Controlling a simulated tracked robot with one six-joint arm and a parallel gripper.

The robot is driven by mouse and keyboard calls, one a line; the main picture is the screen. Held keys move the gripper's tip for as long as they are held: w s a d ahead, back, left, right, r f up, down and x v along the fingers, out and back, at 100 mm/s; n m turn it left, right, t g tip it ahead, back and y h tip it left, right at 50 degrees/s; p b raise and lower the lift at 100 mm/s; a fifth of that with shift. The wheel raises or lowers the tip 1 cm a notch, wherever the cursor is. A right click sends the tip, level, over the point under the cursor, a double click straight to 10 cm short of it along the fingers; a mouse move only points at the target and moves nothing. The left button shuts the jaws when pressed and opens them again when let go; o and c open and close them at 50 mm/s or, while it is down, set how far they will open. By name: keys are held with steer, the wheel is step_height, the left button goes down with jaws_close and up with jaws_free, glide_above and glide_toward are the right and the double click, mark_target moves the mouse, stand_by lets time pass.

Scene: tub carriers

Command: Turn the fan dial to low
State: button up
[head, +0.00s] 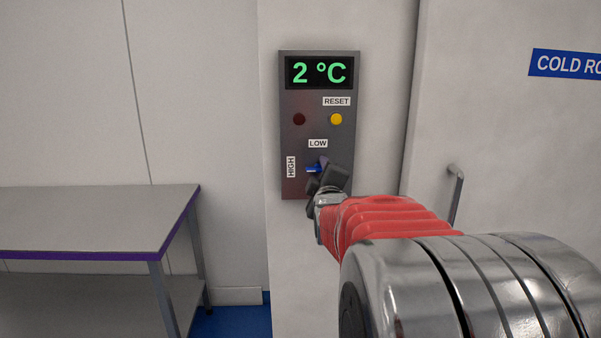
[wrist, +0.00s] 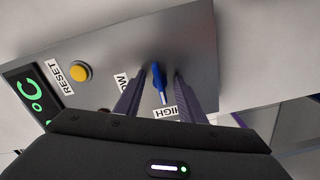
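The fan dial is a blue knob (head: 314,169) low on a grey control panel (head: 295,100). A LOW label (head: 318,143) is above it and a HIGH label (head: 291,167) is to its left. The dial's pale-tipped end points left towards HIGH. My gripper (head: 323,172) is at the dial and hides its right part in the head view. In the wrist view, the blue dial (wrist: 158,80) stands between the two fingers of my gripper (wrist: 159,78), which are open with a gap on each side. The dial's end points at the HIGH label (wrist: 165,113) there.
The panel also carries a lit display (head: 319,73) reading 2 °C, a dark red lamp (head: 299,119) and a yellow button (head: 336,119) under the RESET label (head: 337,101). A table (head: 90,220) stands left; a door handle (head: 456,190) is at right.

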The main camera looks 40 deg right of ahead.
steer(key=shift+w+a, duration=0.1)
steer(key=shift+a, duration=0.1)
jaws_close()
steer(key=shift+m, duration=0.3)
steer(key=m, duration=0.8)
steer(key=shift+m, duration=0.4)
steer(key=m, duration=0.4)
steer(key=shift+m, duration=2.2)
